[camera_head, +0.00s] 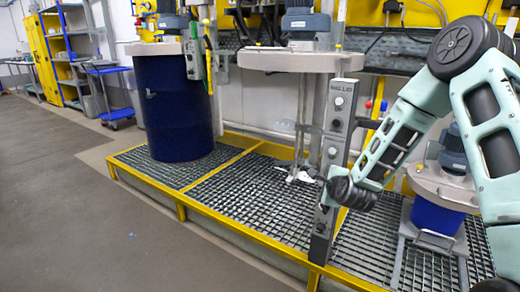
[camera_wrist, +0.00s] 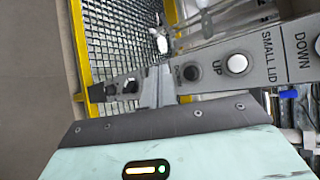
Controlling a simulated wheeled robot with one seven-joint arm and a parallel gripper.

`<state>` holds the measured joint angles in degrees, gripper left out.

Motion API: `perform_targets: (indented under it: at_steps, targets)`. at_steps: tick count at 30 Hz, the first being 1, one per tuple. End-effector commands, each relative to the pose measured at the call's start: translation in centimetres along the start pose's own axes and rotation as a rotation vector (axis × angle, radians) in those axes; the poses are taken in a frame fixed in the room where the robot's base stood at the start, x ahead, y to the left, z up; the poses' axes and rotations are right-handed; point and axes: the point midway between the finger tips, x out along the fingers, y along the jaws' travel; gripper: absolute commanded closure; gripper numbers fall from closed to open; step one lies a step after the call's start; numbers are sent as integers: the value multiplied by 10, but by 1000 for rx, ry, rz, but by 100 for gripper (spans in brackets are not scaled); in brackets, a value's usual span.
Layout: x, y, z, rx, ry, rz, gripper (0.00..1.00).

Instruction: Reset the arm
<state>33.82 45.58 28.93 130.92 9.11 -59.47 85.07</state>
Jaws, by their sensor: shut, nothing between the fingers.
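My arm comes in from the right in the head view, and its dark wrist end lies low beside the grey control post (camera_head: 343,101). My gripper (camera_wrist: 155,86) shows in the wrist view as narrow grey fingers, shut with nothing between them. It is close to the control panel (camera_wrist: 265,62), which is lettered UP, SMALL LID and DOWN. The panel has a dark button (camera_wrist: 191,73) and a white button (camera_wrist: 237,63), just right of the fingertips. I cannot tell whether the fingers touch the panel. In the head view the fingers are too small to make out clearly.
A dark blue drum (camera_head: 176,110) stands on the yellow-edged grating (camera_head: 262,205) at left. A raised lid (camera_head: 287,61) with a stirrer hangs mid-platform. A smaller blue drum (camera_head: 436,216) sits at right, near my arm. The grey floor (camera_head: 60,185) at left is clear.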

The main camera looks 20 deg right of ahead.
Motion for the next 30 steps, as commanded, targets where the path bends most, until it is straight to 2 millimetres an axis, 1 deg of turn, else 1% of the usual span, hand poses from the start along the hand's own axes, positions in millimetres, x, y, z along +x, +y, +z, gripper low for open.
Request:
perform_targets:
  at_steps: [2,4,5,8,9,11,12,13,14,15,17,18,20,21,24,27,30]
  targets:
    - [0,0,1,-4,-2,2,100]
    - [-3,2,11,-41,-21,22,100]
    - [-6,4,19,-69,-35,38,100]
    - [-23,17,60,-240,-117,127,100]
    - [-35,26,81,-340,-165,174,100]
    - [-59,41,113,-513,-249,249,100]
    - [-78,52,133,-638,-310,297,100]
    - [-93,60,147,-733,-358,332,100]
    - [-110,69,159,-829,-407,366,100]
    - [-133,79,173,-958,-473,407,100]
    - [-171,96,189,-1154,-579,465,100]
    - [-197,106,196,-1285,-652,498,100]
    - [-235,119,202,-1469,-759,542,100]
    - [-258,125,202,-1579,-825,566,100]
    - [-309,137,197,-1815,-976,611,100]
    - [-350,144,187,-2005,-1108,642,100]
    - [-386,147,174,-2169,-1232,665,100]
